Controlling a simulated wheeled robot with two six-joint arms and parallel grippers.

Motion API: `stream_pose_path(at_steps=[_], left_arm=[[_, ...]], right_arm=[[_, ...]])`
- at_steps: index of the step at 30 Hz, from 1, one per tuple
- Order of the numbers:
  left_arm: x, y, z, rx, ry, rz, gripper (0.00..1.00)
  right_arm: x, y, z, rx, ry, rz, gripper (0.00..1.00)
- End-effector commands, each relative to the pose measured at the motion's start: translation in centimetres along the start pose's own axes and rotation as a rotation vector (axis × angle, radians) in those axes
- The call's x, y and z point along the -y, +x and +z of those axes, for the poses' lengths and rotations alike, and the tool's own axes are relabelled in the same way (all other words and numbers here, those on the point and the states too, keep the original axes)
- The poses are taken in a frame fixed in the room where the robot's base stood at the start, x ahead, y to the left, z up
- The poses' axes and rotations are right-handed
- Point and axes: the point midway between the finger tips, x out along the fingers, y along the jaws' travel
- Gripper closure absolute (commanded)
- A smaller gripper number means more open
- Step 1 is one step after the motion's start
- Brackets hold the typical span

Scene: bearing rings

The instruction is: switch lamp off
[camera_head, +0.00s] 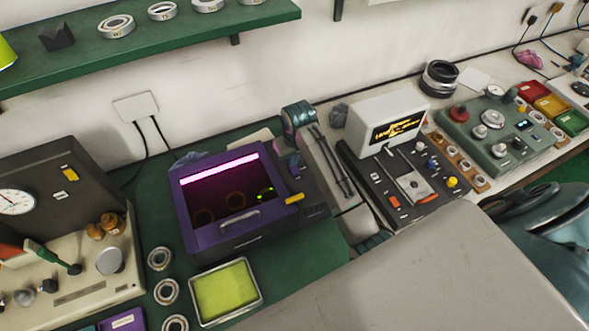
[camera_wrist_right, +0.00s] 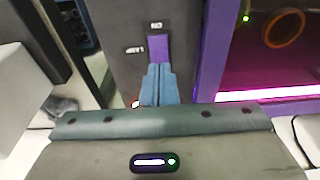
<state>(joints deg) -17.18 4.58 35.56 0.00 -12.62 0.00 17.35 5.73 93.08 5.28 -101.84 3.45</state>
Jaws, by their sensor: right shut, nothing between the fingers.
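The lamp is a glowing pink-white tube (camera_head: 219,168) inside the purple box (camera_head: 245,232), and it is lit. Its glow also shows at the right of the right wrist view (camera_wrist_right: 268,95). A dark side unit (camera_head: 315,190) adjoins the box on its right. It carries a small purple switch lever (camera_wrist_right: 158,47) and two small white labels. My right gripper (camera_wrist_right: 159,69) is shut and empty, its blue-grey fingertips at the lever's near end in the right wrist view. I cannot tell whether they touch it. In the head view the gripper's teal body (camera_head: 298,113) is behind the side unit. My left gripper is out of view.
A grey console with a lit screen (camera_head: 395,131) stands right of the box. A green-yellow tray (camera_head: 226,291) and several bearing rings (camera_head: 167,291) lie in front. A gauge unit (camera_head: 60,225) is at left. A green shelf (camera_head: 150,48) overhangs the back left.

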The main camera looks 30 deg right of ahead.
Motion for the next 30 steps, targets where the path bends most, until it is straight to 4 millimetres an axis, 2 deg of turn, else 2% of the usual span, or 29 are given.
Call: stream_pose_path(at_steps=[30], left_arm=[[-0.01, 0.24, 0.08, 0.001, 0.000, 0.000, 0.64]], right_arm=[[0.00, 0.97, 0.15, 0.001, 0.000, 0.000, 1.00]])
